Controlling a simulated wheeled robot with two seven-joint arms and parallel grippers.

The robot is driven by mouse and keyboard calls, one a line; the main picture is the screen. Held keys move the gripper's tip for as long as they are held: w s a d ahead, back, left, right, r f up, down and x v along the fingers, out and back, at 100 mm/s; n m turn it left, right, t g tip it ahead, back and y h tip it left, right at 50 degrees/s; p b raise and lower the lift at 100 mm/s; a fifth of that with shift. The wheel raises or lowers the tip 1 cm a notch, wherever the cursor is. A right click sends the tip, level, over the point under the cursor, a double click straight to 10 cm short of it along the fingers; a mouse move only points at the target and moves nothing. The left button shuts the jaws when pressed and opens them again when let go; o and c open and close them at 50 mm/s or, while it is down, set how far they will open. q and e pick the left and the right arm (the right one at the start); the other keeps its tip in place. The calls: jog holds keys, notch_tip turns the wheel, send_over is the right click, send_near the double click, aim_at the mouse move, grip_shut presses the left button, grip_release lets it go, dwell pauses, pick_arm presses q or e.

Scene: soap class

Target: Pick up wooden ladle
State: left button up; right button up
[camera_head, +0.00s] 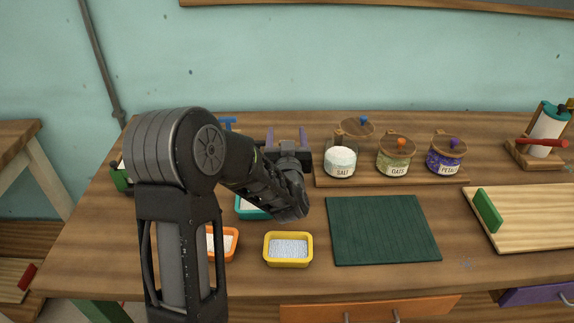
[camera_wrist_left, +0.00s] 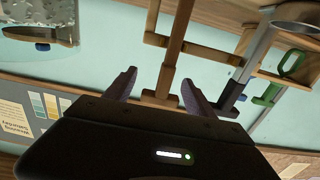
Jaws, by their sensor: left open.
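My left gripper (camera_head: 286,138) is open at the back left of the workbench, its purple fingers pointing toward the wall. In the left wrist view the same open fingers (camera_wrist_left: 158,80) stand on either side of a slim wooden upright (camera_wrist_left: 174,50). I cannot tell whether this upright is the wooden ladle's handle or a post of a wooden rack. The fingers do not visibly close on it. My left arm hides much of this area in the head view.
A wooden stand holds a salt jar (camera_head: 340,163), an oats jar (camera_head: 394,160) and a purple-labelled jar (camera_head: 445,157). A teal tray (camera_head: 248,212), an orange tray (camera_head: 231,244) and a yellow tray (camera_head: 288,262) lie in front. A dark green mat (camera_head: 380,230) is bare.

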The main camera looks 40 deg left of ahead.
dwell(0.5)
pick_arm(q)
grip_shut()
dwell(0.5)
jog(key=shift+r, duration=0.15)
notch_tip(320, 180, up, 10)
jog(key=p, duration=0.1)
pick_arm(e)
jog(key=shift+r, duration=0.55)
